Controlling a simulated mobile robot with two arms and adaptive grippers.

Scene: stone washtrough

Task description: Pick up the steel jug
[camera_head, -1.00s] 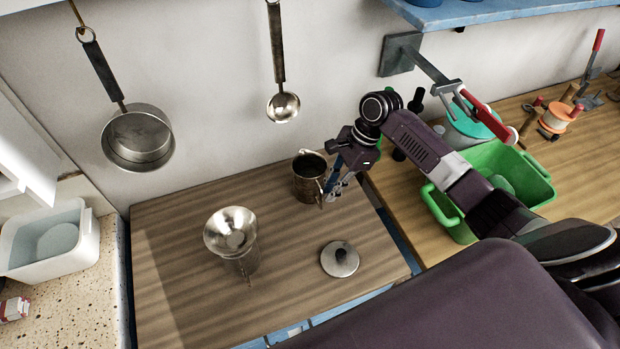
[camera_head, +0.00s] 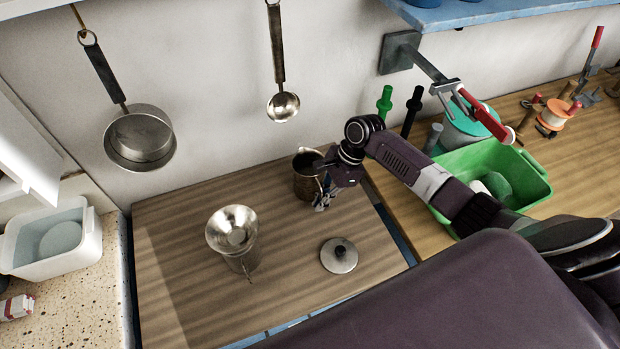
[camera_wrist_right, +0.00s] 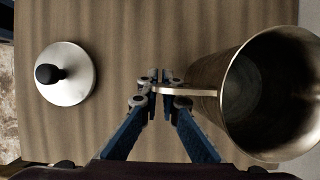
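The steel jug (camera_head: 306,184) stands upright at the back of the wooden board, its mouth open upward. My right gripper (camera_head: 322,198) is at its right side, at the handle. In the right wrist view the jug (camera_wrist_right: 270,95) is at the right, with its handle (camera_wrist_right: 192,90) reaching left to between my right fingertips (camera_wrist_right: 160,78). The fingertips are close together on the handle. The lower part of the grip is hidden. My left gripper is not in view.
A lid with a black knob (camera_head: 339,256) lies to the front right of the jug. A metal vessel with a funnel-like top (camera_head: 233,232) stands front left. A green tub (camera_head: 531,200) is at the right. A pan (camera_head: 140,137) and ladle (camera_head: 283,106) hang on the wall behind.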

